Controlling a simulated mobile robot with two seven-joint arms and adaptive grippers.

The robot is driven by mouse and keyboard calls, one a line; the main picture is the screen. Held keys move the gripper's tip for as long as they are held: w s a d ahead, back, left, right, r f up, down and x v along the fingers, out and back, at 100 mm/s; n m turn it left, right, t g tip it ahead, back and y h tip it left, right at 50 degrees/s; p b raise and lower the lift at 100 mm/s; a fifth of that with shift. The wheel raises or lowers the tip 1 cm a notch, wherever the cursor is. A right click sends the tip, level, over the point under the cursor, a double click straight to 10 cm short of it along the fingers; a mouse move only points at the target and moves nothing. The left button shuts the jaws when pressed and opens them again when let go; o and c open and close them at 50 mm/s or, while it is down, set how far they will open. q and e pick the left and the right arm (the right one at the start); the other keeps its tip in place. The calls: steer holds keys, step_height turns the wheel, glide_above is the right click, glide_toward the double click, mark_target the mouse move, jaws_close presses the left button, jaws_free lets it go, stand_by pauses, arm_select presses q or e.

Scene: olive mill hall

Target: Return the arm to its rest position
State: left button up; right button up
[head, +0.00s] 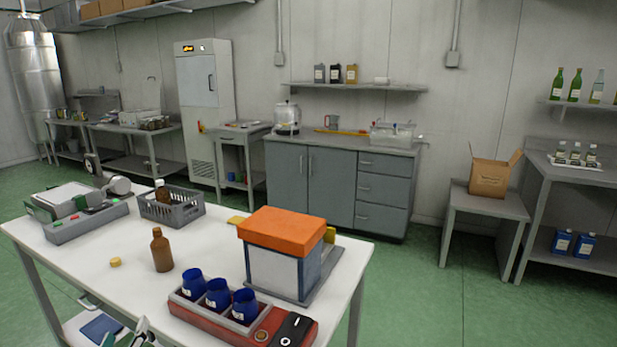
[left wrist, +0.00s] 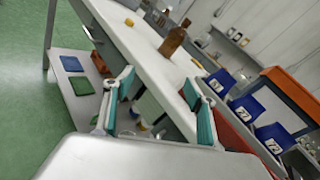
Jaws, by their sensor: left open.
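My left gripper (head: 128,335) shows at the bottom edge of the head view, in front of the white table (head: 110,238) and low beside its front edge. Only its fingertips show there. In the left wrist view the gripper (left wrist: 160,82) has its two teal-padded fingers spread apart, with nothing between them. The table's front edge runs behind the fingers, and a brown bottle (left wrist: 174,40) and blue cups (left wrist: 238,107) stand beyond on the tabletop. My right gripper is in neither view.
On the table are a brown bottle (head: 161,250), a yellow cap (head: 115,262), a red base with blue cups (head: 217,294), an orange-lidded box (head: 283,265) and a grey basket (head: 172,208). A lower shelf (left wrist: 85,98) holds a blue and a green item. Green floor lies open at left.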

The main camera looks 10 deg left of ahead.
arm_select(q)
steer(key=s+d+f+n+g+h, duration=0.1)
steer(key=s+d+f+n+g, duration=0.35)
steer(key=s+d+n, duration=0.45)
steer(key=s+d+f+n+g+h, duration=0.1)
steer(key=s+d+f+n+g, duration=0.35)
steer(key=s+n, duration=0.4)
steer(key=w+d+f+n+t+h, duration=0.1)
steer(key=d+f+n+t+h, duration=0.1)
steer(key=d+f+h, duration=0.2)
steer(key=w+d+f+n+t+h, duration=0.2)
steer(key=d+f+h, duration=0.1)
steer(key=d+f, duration=0.7)
steer(key=shift+w+d+n+h, duration=0.3)
steer(key=shift+d+n+h, duration=0.1)
steer(key=shift+d, duration=0.55)
